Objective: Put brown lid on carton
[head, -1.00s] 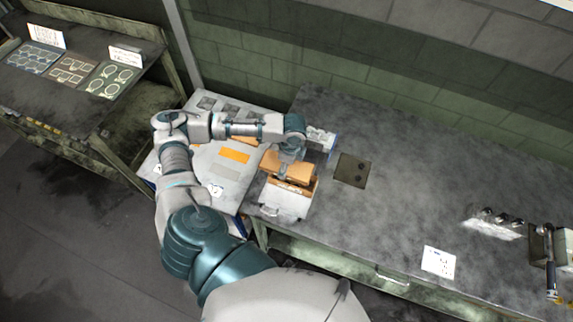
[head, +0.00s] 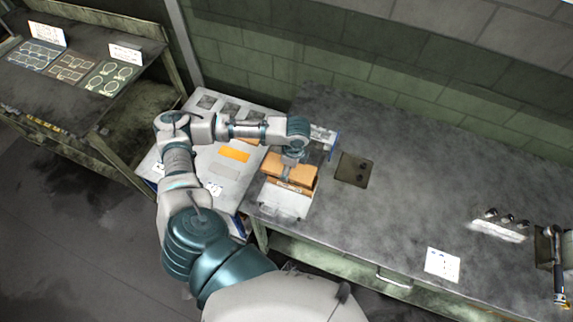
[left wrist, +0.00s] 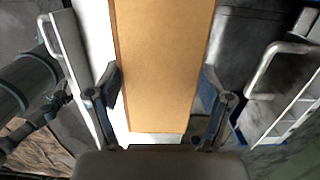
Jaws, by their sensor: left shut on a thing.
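The brown lid (head: 303,171) is an orange-brown flat piece in the head view, near the left end of the dark workbench. My left gripper (head: 288,166) is shut on it from above. In the left wrist view, the lid (left wrist: 165,65) runs between the two fingers of my left gripper (left wrist: 161,92), one at each long side. Just below the lid in the head view is the brown carton (head: 290,187), with dark print on its front. The lid sits right over the carton's top; I cannot tell whether they touch. My right gripper is out of view.
A grey-white panel with an orange patch (head: 234,155) lies to the left. A dark plate (head: 352,170) lies right of the carton. The middle of the workbench (head: 410,190) is clear.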

